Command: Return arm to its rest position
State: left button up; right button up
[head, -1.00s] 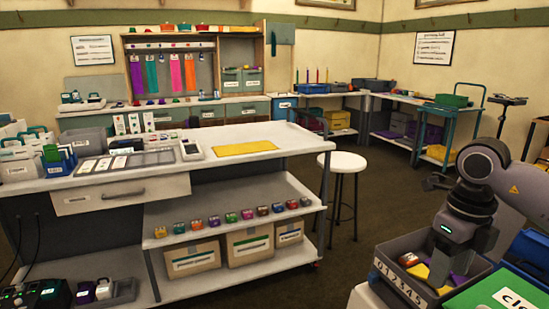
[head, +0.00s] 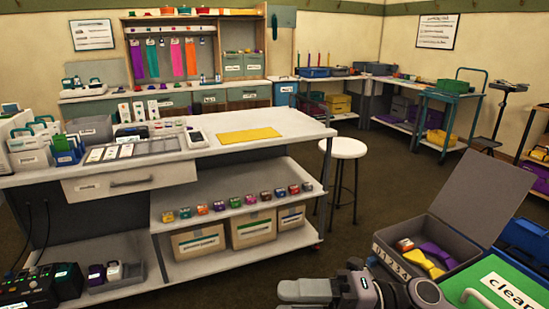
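My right gripper (head: 305,291) is at the bottom edge, right of centre, pointing left. Its grey fingers are seen from the side, close together, and nothing shows between them; whether they are open or shut is unclear. The dark wrist of my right arm (head: 385,290) lies behind it, in front of the numbered grey box (head: 398,268) and apart from the workbench. My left gripper is not in view.
Dark floor (head: 385,190) is clear between.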

jog(key=w+d+f+m+t+h+p, duration=0.1)
jog(key=d+f+m+t+h, duration=0.3)
jog(key=m+t, duration=0.65)
jog(key=w+d+f+m+t+h+p, duration=0.25)
jog(key=d+m+t+h, duration=0.35)
jog(key=m, duration=0.8)
jog(key=s+d+f+m+g+h, duration=0.2)
jog(key=s+d+f+m+h, duration=0.1)
jog(key=s+f+m, duration=0.2)
jog(key=s+d+f+m+g+h+p, duration=0.1)
jog(key=s+d+f+m+g+h, duration=0.2)
jog(key=s+f, duration=0.6)
notch_tip(320, 180, down, 3)
jog(key=shift+s+d+f+m+g+h, duration=0.3)
jog(key=shift+d+m, duration=0.25)
jog(key=shift+m, duration=0.4)
jog(key=shift+w+r, duration=0.1)
jog(key=shift+r, duration=0.05)
jog(key=shift+c, duration=0.9)
jog(key=shift+a, duration=0.1)
